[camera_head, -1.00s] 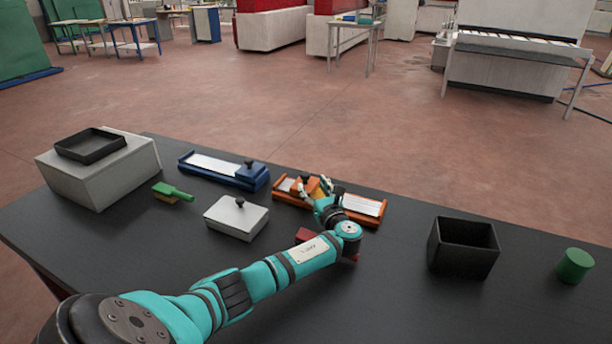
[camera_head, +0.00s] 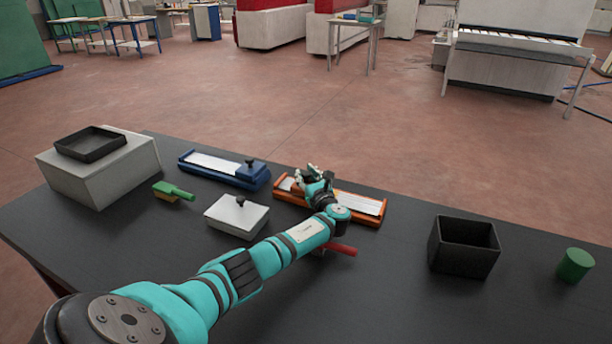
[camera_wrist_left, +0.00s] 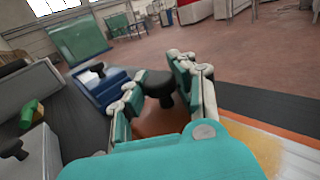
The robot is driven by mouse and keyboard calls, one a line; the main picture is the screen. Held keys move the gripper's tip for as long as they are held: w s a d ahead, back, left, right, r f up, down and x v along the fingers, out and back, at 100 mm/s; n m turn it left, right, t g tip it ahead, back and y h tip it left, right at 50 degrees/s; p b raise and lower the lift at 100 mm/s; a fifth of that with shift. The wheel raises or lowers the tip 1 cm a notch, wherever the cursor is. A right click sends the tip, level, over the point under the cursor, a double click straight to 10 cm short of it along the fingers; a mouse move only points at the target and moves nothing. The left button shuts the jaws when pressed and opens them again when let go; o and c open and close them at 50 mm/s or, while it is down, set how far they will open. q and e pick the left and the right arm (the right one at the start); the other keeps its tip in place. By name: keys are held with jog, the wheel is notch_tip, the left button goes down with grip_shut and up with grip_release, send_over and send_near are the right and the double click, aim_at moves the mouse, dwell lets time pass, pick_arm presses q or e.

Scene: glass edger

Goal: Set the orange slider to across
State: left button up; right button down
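The orange slider's track (camera_head: 362,206) lies on the black table, with a pale strip along it. Its orange block (camera_wrist_left: 160,122) with a black knob (camera_wrist_left: 157,86) fills the gap between my left gripper's fingers in the left wrist view. In the head view my left gripper (camera_head: 308,172) is over the left part of the track and hides most of the block. The fingers stand on either side of the knob; whether they press on it is not clear. My right gripper is not in view.
A blue slider (camera_head: 225,172) stands to the left, its knob at the right end. A grey lidded box (camera_head: 236,217), a green-handled brush (camera_head: 173,192) and a red object (camera_head: 342,249) lie near the arm. A black bin (camera_head: 463,247) and a green cylinder (camera_head: 574,266) are at the right.

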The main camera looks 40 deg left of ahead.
pick_arm(q)
grip_shut()
jog(key=shift+a, duration=0.1)
jog(key=a, duration=0.2)
jog(key=s+a, duration=0.1)
jog(key=a, duration=0.1)
jog(key=shift+s+a, duration=0.2)
jog(key=shift+a, duration=0.2)
jog(key=shift+o, duration=1)
grip_release()
jog(key=shift+d+f, duration=0.1)
jog(key=o, duration=0.5)
jog(key=shift+s+r, duration=0.2)
jog(key=shift+o, duration=0.2)
jog(key=shift+w+d+f, duration=0.1)
jog(key=shift+w, duration=0.05)
